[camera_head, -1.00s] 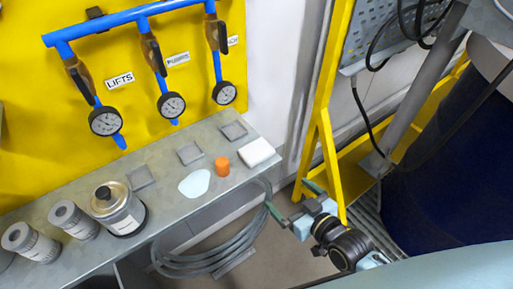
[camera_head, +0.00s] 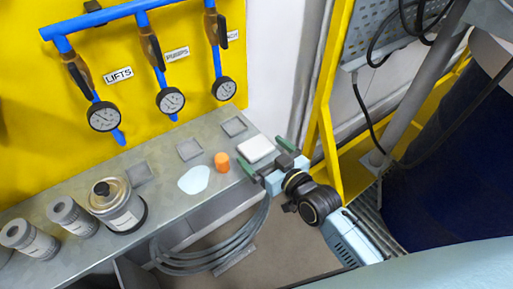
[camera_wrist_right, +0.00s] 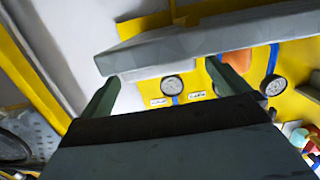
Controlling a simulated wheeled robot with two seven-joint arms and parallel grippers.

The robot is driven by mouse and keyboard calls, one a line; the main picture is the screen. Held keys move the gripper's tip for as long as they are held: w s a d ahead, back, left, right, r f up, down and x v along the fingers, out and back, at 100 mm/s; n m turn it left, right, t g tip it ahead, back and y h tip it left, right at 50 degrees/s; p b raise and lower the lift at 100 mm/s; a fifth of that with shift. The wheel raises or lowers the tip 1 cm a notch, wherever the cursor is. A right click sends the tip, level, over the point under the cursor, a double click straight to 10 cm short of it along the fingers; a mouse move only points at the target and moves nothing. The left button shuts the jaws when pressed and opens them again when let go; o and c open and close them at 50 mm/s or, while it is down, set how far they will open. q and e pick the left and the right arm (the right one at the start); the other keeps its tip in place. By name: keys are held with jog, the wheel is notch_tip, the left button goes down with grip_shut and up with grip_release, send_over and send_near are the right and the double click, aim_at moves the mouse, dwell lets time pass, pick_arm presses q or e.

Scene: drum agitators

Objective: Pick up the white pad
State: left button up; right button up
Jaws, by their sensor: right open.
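The white pad (camera_head: 256,149) is a flat, light square lying at the right end of the grey shelf. My left gripper is not in view.
An orange cylinder (camera_head: 222,162) stands close left of the pad, beside a pale round patch (camera_head: 194,180). Grey square plates and several canisters are further along the shelf (camera_head: 165,195). A yellow frame (camera_head: 328,130) rises to the right of my gripper. A coiled hose (camera_head: 215,250) hangs below.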

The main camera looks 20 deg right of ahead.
aim_at(258, 147)
jog(key=x, duration=0.3)
jog(key=shift+w+a+f, duration=0.1)
jog(key=shift+w, duration=0.25)
jog(key=c, duration=1)
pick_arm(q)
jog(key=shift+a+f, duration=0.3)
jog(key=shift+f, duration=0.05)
